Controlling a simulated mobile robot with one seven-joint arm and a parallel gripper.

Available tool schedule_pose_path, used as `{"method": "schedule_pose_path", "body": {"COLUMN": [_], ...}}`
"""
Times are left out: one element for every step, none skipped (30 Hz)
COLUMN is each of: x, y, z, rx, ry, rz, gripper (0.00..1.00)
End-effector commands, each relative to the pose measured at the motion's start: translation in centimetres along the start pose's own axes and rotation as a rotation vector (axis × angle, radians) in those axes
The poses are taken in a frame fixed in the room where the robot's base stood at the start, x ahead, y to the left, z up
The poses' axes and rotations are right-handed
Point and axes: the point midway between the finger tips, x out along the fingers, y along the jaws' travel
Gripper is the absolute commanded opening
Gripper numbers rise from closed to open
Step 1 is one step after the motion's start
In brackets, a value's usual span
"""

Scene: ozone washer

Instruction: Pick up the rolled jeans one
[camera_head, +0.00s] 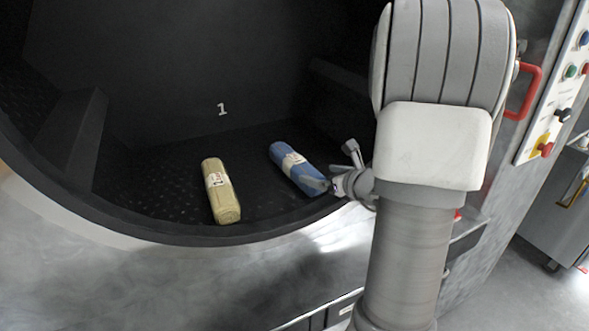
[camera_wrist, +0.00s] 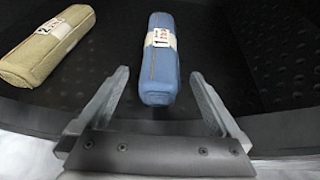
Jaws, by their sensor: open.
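Two rolled garments lie inside the dark drum of the washer. The blue rolled jeans (camera_head: 293,167) with a white label lie on the right in the head view. They also show near the middle of the wrist view (camera_wrist: 161,72), their near end close to my gripper. My gripper (camera_head: 335,172) is open at the drum's front lip, and its fingers (camera_wrist: 158,80) stand to the left and right of the near end of the blue roll, apart from it. An olive-khaki roll (camera_head: 221,191) with a white label lies to the left, also in the wrist view (camera_wrist: 45,47).
The drum's curved front rim (camera_head: 245,238) runs below the rolls. A red handle (camera_head: 524,92) and a button panel (camera_head: 556,85) are on the right. The perforated floor between and behind the rolls is clear. My arm covers the drum's right side.

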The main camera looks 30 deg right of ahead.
Motion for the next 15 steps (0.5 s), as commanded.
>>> {"method": "schedule_pose_path", "body": {"x": [1.2, 1.8, 2.5, 2.9, 3.3, 3.7, 4.0, 4.2, 4.4, 4.5, 4.6, 4.9, 5.3, 5.7, 6.3], "y": [0.1, 0.1, 0.1, 0.1, 0.1, 0.1, 0.1, 0.1, 0.1, 0.1, 0.1, 0.1, 0.1, 0.1, 0.1], "z": [-0.1, -0.1, -0.1, -0.1, -0.1, -0.1, 0.0, 0.0, 0.0, 0.0, 0.0, 0.1, 0.1, 0.2, 0.4], "rx": [-0.001, 0.000, 0.000, -0.001, 0.000, 0.000, -0.001, -0.001, -0.001, -0.001, -0.001, -0.001, -0.001, -0.002, -0.002], "ry": [0.001, 0.001, 0.002, 0.001, 0.001, 0.001, 0.001, 0.000, 0.000, 0.000, 0.001, 0.001, 0.001, 0.001, 0.001], "rz": [0.004, 0.003, 0.003, 0.003, 0.002, 0.002, 0.002, 0.002, 0.002, 0.001, 0.001, 0.002, 0.002, 0.002, 0.003], "gripper": [1.00, 1.00, 1.00, 1.00, 1.00, 1.00, 1.00, 1.00, 1.00, 1.00, 1.00, 1.00, 1.00, 1.00, 1.00]}}
